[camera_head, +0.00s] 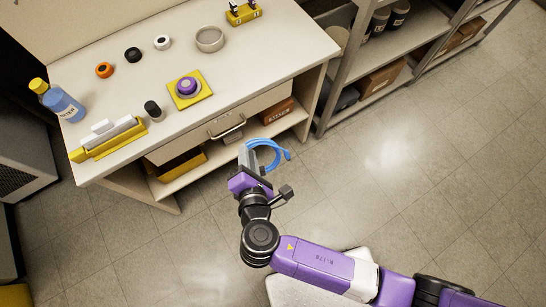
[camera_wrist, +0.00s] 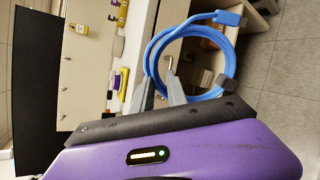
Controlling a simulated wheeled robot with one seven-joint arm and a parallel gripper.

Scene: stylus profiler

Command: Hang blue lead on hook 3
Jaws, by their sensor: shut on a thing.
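The blue lead (camera_head: 276,152) is a coiled loop held at my gripper (camera_head: 254,158), in the air in front of the workbench. In the wrist view the coil (camera_wrist: 232,62) hangs beyond the grey fingertips (camera_wrist: 158,82), which are shut on its near left side. A blue plug end (camera_wrist: 232,18) shows at its top and a dark end piece (camera_wrist: 228,78) at its right. On the beige upright panel (camera_wrist: 85,70) at left in the wrist view are several small dark spots in a row, possibly hooks; no numbers are readable, so I cannot tell which is hook 3.
The workbench (camera_head: 225,75) carries a blue bottle (camera_head: 62,104), a yellow-based tool (camera_head: 110,138), a purple puck on a yellow plate (camera_head: 188,88), rings and a shallow bowl (camera_head: 209,39). A drawer handle (camera_head: 226,126) protrudes at its front. Metal shelving (camera_head: 345,75) stands right; floor there is clear.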

